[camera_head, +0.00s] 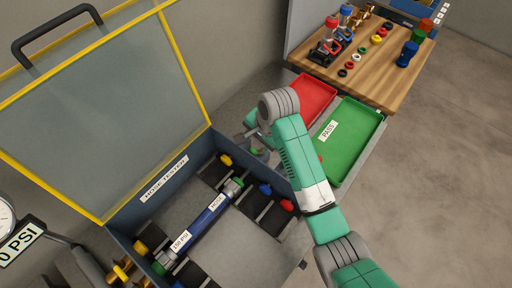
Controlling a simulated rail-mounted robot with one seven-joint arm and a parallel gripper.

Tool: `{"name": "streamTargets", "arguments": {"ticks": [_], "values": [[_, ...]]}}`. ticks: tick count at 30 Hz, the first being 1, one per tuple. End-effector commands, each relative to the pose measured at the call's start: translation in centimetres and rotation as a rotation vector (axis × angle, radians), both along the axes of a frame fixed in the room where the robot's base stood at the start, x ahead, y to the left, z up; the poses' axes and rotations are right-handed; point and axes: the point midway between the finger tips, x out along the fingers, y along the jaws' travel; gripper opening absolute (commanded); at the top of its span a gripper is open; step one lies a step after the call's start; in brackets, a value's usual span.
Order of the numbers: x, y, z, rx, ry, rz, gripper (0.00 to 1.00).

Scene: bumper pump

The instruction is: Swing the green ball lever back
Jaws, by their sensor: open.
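In the head view, an open blue case labelled as a hose tester holds a row of ball-topped levers along its far right side. A green ball (238,182) sits in that row, at the far end of the dark blue hose (208,217); I cannot clearly make out its lever. Another green part (158,268) shows at the hose's near end. My gripper (257,152) hangs just beyond the case's far edge, above and right of the green ball and apart from it. It is open and appears empty, partly hidden by my arm.
Yellow (226,160), blue (265,189) and red (286,205) balls flank the green one closely. The raised lid (110,110) stands at the left. Red (312,98) and green (350,138) trays and a wooden table (385,80) with small parts lie beyond.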

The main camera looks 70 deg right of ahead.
Motion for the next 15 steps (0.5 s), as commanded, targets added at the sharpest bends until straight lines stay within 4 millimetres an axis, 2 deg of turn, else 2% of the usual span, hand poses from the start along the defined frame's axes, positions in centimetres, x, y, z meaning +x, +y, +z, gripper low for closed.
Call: {"name": "streamTargets", "arguments": {"ticks": [6,15], "values": [[-0.2,-0.1,-1.0,0.012,0.009,-0.012,0.48],[1.2,-0.6,-6.2,0.009,0.008,-0.011,0.48]]}}
